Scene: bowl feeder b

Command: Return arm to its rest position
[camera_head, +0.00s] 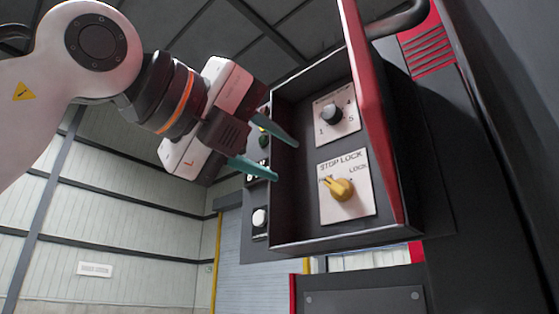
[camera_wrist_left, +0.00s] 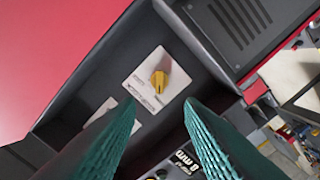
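My left gripper (camera_head: 288,160) comes in from the upper left with its two teal fingers apart and nothing between them. It is at the left edge of an open control box (camera_head: 295,240), in front of the box's side column of buttons as seen from the head. The fingers also show in the left wrist view (camera_wrist_left: 161,103), spread apart. A yellow STOP LOCK knob (camera_head: 341,189) sits on a white plate inside the box. The same knob shows beyond the fingertips in the wrist view (camera_wrist_left: 159,81), apart from them. My right gripper is not in view.
A black numbered dial (camera_head: 331,114) sits above the knob. A red box door or edge (camera_head: 372,110) stands to the right. A white button (camera_head: 260,217) is below my gripper. A dark machine body (camera_head: 510,180) fills the right side. Open space lies to the left.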

